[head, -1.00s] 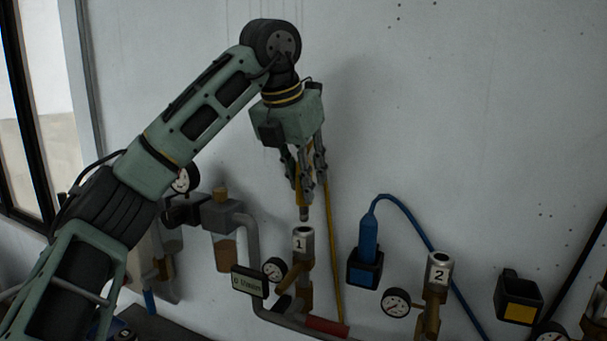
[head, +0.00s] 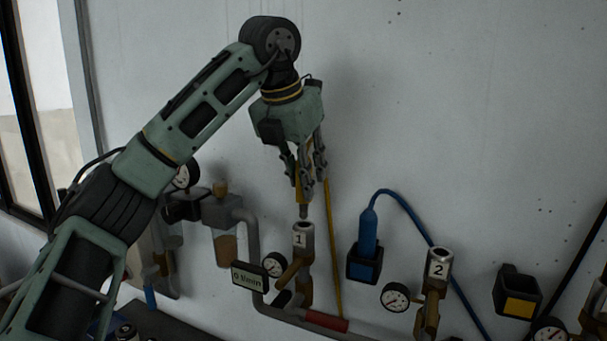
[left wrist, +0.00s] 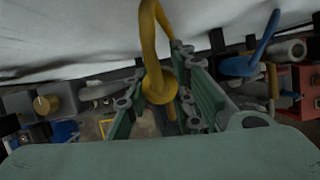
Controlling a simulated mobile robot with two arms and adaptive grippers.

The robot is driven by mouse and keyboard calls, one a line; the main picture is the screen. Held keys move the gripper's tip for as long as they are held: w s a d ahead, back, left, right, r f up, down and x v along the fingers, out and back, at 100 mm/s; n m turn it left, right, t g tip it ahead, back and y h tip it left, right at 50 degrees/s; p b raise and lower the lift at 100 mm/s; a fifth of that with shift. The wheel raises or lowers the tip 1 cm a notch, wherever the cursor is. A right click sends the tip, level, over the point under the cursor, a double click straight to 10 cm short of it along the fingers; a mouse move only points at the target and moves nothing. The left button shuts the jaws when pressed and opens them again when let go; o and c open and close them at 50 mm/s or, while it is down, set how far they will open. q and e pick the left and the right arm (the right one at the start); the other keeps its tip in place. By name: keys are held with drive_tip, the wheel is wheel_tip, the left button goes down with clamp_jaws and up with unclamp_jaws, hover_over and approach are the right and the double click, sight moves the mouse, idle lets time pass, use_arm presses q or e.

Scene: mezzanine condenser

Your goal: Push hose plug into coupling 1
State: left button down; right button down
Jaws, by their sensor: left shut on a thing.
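My left gripper (head: 304,190) points down and is shut on the yellow hose plug (head: 303,198), holding it upright. The plug's grey metal tip is just above the open top of coupling 1 (head: 303,238), a metal socket labelled 1. The tip seems close to the rim; I cannot tell whether it touches. In the left wrist view the yellow hose (left wrist: 150,40) rises from the plug (left wrist: 158,85) between the green fingers (left wrist: 160,100). The wrist view hides coupling 1 behind the plug and fingers. My right gripper is not in view.
Coupling 2 (head: 438,270) stands to the right, near a blue plug (head: 368,235) in a black holder. A holder with a yellow mark (head: 518,295) is further right. Gauges (head: 396,297) and a "0 l/min" display (head: 250,278) sit close by. The wall above is clear.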

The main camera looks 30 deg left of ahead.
use_arm(q)
drive_tip(key=shift+p, duration=0.3)
idle(0.8)
drive_tip(key=shift+f+b, duration=1.7)
drive_tip(key=shift+f, duration=0.6)
drive_tip(key=c, duration=1.4)
unclamp_jaws()
drive_tip(key=v, duration=1.2)
